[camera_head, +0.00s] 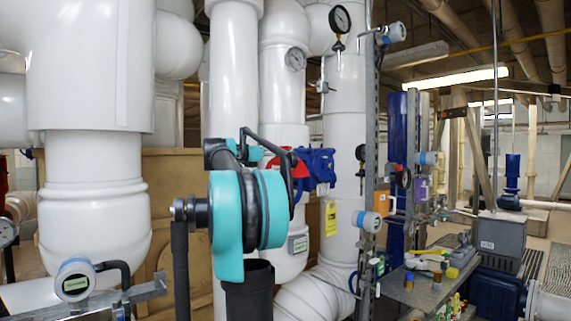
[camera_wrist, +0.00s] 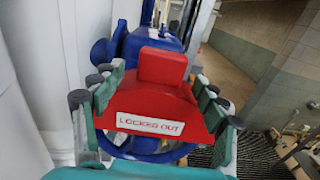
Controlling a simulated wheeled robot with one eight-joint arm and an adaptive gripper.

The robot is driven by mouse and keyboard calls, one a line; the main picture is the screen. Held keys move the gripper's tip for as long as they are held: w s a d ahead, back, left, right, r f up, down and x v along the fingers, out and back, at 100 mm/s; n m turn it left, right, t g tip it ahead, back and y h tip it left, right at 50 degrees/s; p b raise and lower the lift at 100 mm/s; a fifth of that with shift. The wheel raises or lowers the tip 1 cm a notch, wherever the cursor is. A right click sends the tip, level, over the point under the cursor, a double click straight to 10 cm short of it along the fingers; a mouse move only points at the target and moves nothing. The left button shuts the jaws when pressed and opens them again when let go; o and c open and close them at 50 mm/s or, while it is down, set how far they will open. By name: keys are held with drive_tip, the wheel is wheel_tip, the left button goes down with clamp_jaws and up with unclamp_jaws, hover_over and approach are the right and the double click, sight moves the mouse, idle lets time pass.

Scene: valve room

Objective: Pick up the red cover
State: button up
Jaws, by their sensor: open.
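The red cover (camera_wrist: 160,102) fills the middle of the wrist view. It is a rounded red piece with a raised block on top and a white "LOCKED OUT" label. It sits on a blue valve (camera_wrist: 150,40), whose blue wheel shows below it. My gripper (camera_wrist: 158,88) is open, with one green-and-grey finger on each side of the cover. I cannot tell whether the fingers touch it. In the head view a small part of the red cover (camera_head: 300,170) shows behind my gripper, next to the blue valve (camera_head: 320,165). My arm hides the rest.
Large white pipes (camera_head: 235,70) stand left of and behind the valve. A yellow tag (camera_head: 331,218) hangs below it. A metal post with gauges (camera_head: 372,130) stands to the right. A cluttered metal shelf (camera_head: 425,285) is at the lower right.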

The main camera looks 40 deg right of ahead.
drive_tip(key=d, duration=0.2)
drive_tip(key=shift+w+d, duration=0.1)
drive_tip(key=shift+d, duration=0.3)
drive_tip(key=c, duration=1.4)
